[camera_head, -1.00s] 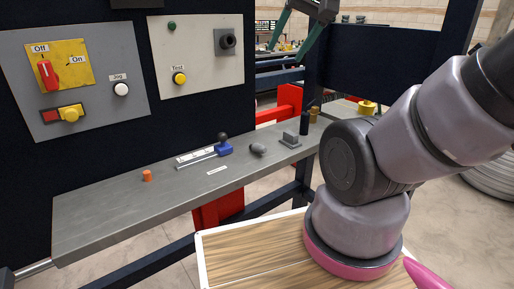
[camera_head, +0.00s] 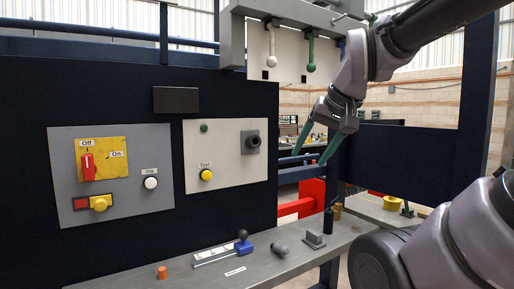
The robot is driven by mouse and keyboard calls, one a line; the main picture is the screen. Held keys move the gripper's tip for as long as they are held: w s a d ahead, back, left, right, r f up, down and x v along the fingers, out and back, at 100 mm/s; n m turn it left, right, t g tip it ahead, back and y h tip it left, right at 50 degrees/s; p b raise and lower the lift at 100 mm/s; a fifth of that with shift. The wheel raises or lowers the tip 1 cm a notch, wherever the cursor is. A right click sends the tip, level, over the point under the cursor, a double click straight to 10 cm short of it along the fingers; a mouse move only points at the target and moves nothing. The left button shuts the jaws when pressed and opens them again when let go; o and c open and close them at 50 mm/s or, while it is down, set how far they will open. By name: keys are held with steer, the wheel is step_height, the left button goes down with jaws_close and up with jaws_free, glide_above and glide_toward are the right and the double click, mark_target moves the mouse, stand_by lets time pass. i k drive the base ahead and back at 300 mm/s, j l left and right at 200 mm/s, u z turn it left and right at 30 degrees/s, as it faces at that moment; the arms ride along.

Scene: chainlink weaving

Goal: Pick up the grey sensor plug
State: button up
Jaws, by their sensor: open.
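Two small grey pieces lie on the bench shelf. One is a rounded grey piece (camera_head: 280,249); the other is a grey block with a raised fin (camera_head: 313,240). I cannot tell for sure which of them is the grey sensor plug. My gripper (camera_head: 310,158) has two green fingers spread apart, empty and pointing down. It shows above the right end of the shelf in the picture, well clear of both pieces.
The grey shelf (camera_head: 195,281) also holds an orange cap (camera_head: 162,272), a blue-based lever (camera_head: 243,248) and a dark bottle (camera_head: 328,220). Control panels (camera_head: 110,200) with switches and buttons stand behind it. Hanging handles (camera_head: 310,55) are above.

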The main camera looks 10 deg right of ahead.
mark_target(283, 250)
steer(key=j+z, duration=0.35)
steer(key=k+z, duration=0.15)
steer(key=z, duration=0.2)
steer(key=k+j+z, duration=0.15)
steer(key=z, duration=0.2)
steer(key=j, duration=0.1)
